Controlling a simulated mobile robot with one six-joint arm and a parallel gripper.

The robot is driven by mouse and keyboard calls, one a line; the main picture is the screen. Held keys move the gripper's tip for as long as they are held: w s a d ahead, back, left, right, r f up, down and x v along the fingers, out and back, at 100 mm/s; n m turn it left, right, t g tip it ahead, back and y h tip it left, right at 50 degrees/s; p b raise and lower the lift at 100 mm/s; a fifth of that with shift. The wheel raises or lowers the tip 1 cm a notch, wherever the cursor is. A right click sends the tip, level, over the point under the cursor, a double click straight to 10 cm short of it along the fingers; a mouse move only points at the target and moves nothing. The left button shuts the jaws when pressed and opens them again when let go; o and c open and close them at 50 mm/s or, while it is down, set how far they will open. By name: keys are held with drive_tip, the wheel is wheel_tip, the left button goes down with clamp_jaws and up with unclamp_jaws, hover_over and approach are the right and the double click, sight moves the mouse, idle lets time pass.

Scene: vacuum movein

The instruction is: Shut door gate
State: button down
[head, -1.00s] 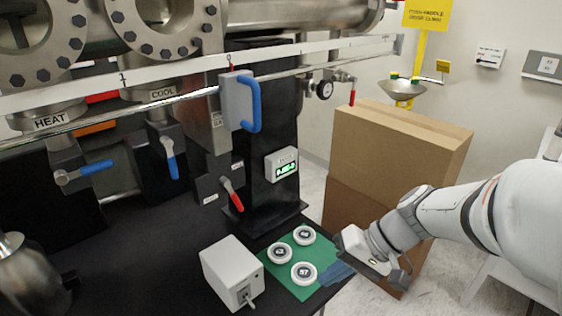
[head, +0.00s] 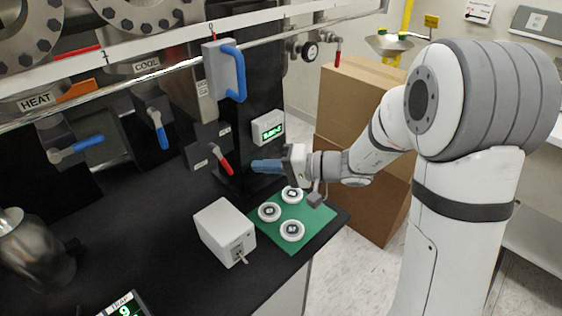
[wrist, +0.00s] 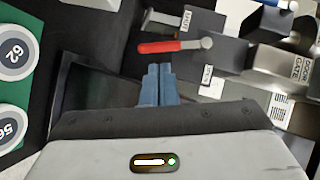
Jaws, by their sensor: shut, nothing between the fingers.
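The door gate box, a grey metal housing (head: 203,88), carries a small label that reads DOOR GATE in the wrist view (wrist: 304,68). A red lever (head: 221,160) is mounted below it, between two small white labels. In the head view the lever slants down and to the right from its pivot. In the wrist view the red lever (wrist: 168,46) lies just beyond my blue fingertips, pointing left from its pivot. My gripper (head: 256,166) is shut and empty, to the right of the lever and apart from it. Its fingertips (wrist: 159,68) are together.
A green mat (head: 312,222) with white numbered discs lies below my gripper. A grey switch box (head: 225,230) stands on the black bench. A display box (head: 268,128) and a blue-handled box (head: 222,85) are close by. Cardboard boxes (head: 352,105) stand behind my arm.

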sight(229, 166)
drive_tip(key=p+x, duration=0.1)
drive_tip(key=x, duration=0.4)
drive_tip(key=shift+a, duration=0.4)
